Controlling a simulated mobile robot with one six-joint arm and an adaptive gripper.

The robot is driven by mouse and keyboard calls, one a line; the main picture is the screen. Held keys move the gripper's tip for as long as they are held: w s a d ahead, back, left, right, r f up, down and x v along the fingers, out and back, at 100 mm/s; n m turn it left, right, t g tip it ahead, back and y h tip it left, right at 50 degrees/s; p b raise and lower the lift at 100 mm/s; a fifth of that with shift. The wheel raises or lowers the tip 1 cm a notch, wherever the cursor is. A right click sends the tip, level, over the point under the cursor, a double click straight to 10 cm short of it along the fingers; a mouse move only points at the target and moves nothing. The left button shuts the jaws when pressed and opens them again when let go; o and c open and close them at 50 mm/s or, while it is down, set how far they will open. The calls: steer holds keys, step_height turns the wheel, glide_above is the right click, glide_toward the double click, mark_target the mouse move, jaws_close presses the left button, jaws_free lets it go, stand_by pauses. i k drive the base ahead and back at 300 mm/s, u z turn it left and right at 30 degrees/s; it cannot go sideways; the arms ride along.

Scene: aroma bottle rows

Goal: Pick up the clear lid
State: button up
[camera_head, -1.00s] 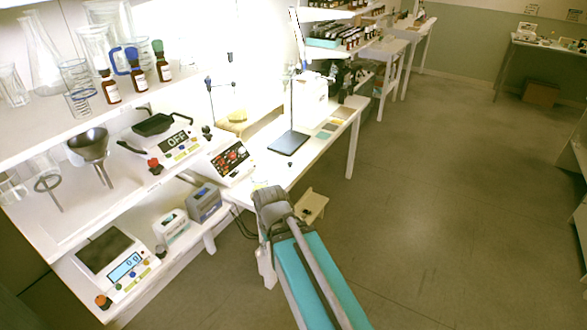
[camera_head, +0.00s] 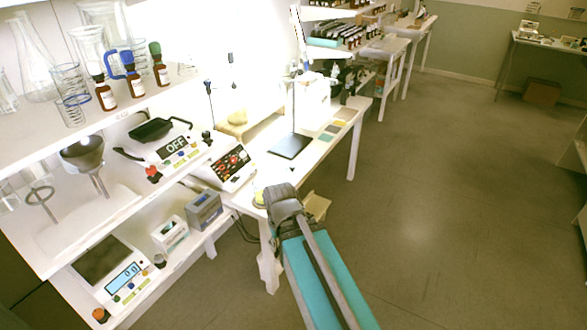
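I cannot make out a clear lid in this view. A small pale yellowish item (camera_head: 260,198) shows at the near edge of the white worktable (camera_head: 318,143), beside my arm, and I cannot tell what it is. My teal and grey arm rises from the bottom of the picture to a grey joint in front of the table's near end. My gripper itself does not show.
A dark-plated stand (camera_head: 290,146) is on the worktable. Left shelves hold glassware, brown bottles (camera_head: 106,97), a hot plate reading OFF (camera_head: 176,146) and a scale (camera_head: 120,277). A wooden stool (camera_head: 317,206) is behind my arm. The floor at right is clear.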

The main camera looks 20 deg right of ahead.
mark_target(292, 171)
steer(key=i, duration=0.85)
steer(key=u, duration=0.05)
